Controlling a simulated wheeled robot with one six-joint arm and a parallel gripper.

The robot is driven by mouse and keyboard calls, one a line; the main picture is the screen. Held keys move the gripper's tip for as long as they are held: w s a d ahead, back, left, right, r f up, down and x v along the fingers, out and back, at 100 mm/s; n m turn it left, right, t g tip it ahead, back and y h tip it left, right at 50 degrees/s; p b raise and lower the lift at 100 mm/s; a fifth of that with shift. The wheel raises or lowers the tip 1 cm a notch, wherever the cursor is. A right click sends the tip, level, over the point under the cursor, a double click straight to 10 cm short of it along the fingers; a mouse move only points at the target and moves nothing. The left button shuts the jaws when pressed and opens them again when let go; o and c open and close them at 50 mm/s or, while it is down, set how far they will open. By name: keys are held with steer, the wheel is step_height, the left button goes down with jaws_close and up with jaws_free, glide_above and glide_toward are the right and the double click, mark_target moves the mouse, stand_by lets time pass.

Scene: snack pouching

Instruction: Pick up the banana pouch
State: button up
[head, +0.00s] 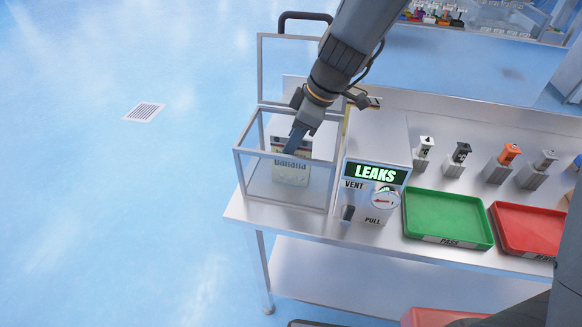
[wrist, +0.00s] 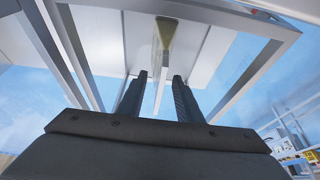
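The banana pouch (head: 291,173) stands upright inside a clear-walled, metal-framed chamber (head: 262,185) at the left end of the bench. It is pale with a dark "banana" label. My gripper (head: 293,149) reaches down into the open-topped chamber at the pouch's upper part. In the wrist view my gripper (wrist: 160,76) has its two fingers apart. The pouch (wrist: 164,38) shows nearly edge-on there, in line with the gap and seemingly beyond the fingertips. I cannot tell whether either finger touches it.
The chamber's frame closely surrounds my gripper. A box with a lit "LEAKS" sign (head: 375,173) stands right of it. A green tray (head: 447,218), a red tray (head: 530,229) and several stamp-like tools, including an orange-topped one (head: 508,153), lie further right.

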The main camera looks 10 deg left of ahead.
jaws_close()
